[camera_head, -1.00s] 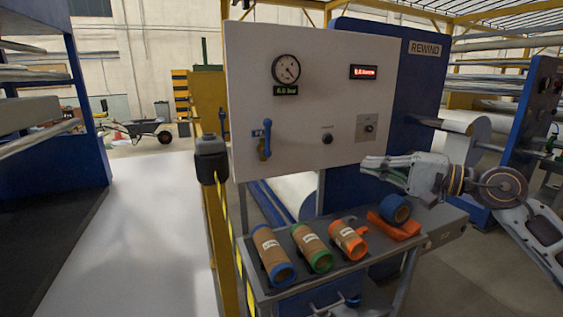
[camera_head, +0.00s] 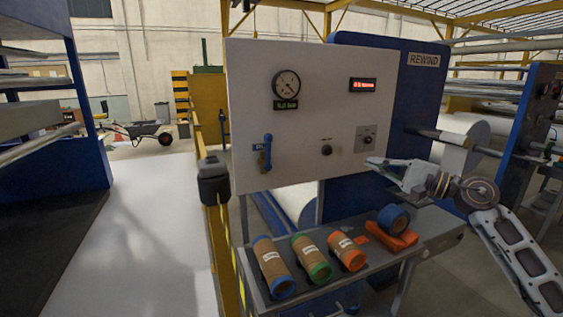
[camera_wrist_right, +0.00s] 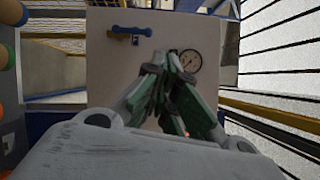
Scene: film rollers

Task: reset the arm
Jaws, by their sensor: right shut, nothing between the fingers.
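My right gripper (camera_head: 376,163) is in front of the lower right part of the white control panel (camera_head: 300,115), above the shelf with the rollers. It is shut and empty. My right arm comes in from the right side of the head view. My left gripper does not show.
A grey shelf (camera_head: 420,252) below holds rollers with blue (camera_head: 272,267), green (camera_head: 311,257) and orange (camera_head: 346,251) ends, a blue tape roll (camera_head: 393,218) and an orange tool (camera_head: 397,240). A blue valve handle (camera_head: 267,150) and gauge (camera_head: 286,84) are on the panel. A yellow post (camera_head: 215,245) stands left.

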